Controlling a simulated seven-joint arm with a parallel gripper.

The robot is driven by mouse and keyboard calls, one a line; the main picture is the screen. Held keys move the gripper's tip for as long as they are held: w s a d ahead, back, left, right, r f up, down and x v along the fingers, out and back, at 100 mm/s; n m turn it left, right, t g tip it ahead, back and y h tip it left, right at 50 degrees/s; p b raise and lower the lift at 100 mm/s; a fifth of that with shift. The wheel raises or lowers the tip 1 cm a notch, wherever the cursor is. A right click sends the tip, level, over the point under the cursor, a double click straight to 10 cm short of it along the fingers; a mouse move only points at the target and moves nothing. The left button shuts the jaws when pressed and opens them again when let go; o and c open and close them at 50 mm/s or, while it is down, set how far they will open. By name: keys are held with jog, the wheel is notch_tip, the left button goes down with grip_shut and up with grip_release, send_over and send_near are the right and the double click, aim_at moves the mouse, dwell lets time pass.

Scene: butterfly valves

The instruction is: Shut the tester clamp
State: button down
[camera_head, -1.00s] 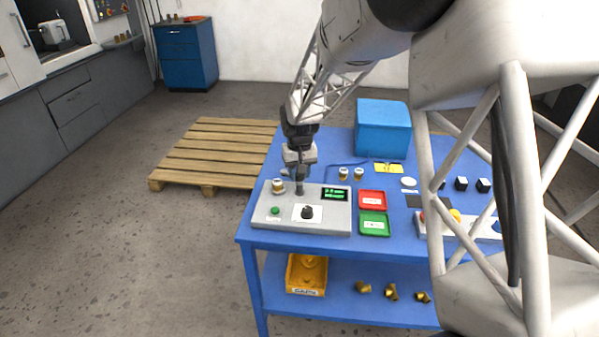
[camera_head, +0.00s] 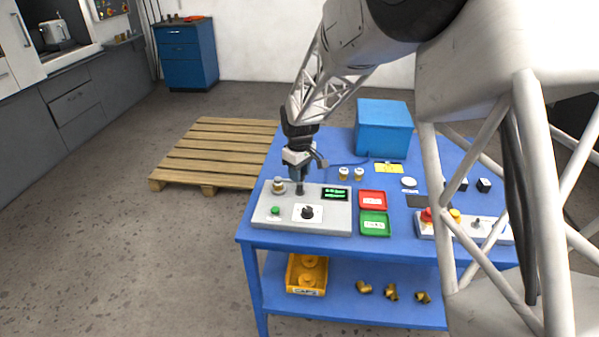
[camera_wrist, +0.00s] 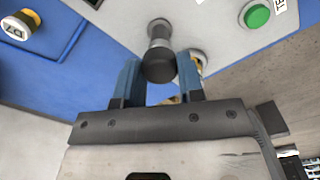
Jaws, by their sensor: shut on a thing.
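The grey tester (camera_head: 332,223) stands at the near left of the blue table, with a green button, a black knob and a lit display. Its clamp handle (camera_head: 299,189) is a dark post, upright in the head view. In the wrist view, the dark round end of the clamp handle (camera_wrist: 159,66) is between my gripper's two blue fingers (camera_wrist: 160,82). My gripper (camera_head: 298,175) is shut on this handle from above. A valve (camera_head: 278,185) with a pale top sits on the tester, just left of the handle. In the wrist view it is partly hidden behind the right finger.
Red (camera_head: 372,199) and green (camera_head: 373,224) trays lie right of the tester. Two small valves (camera_head: 351,173) stand behind it, and a blue box (camera_head: 384,130) is at the back. A control box (camera_head: 477,227) is at the right, partly behind my arm.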

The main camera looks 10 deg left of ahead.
jog(key=shift+r, duration=0.1)
jog(key=c, duration=0.7)
grip_release()
jog(key=shift+c, duration=0.2)
jog(key=shift+r, duration=3.85)
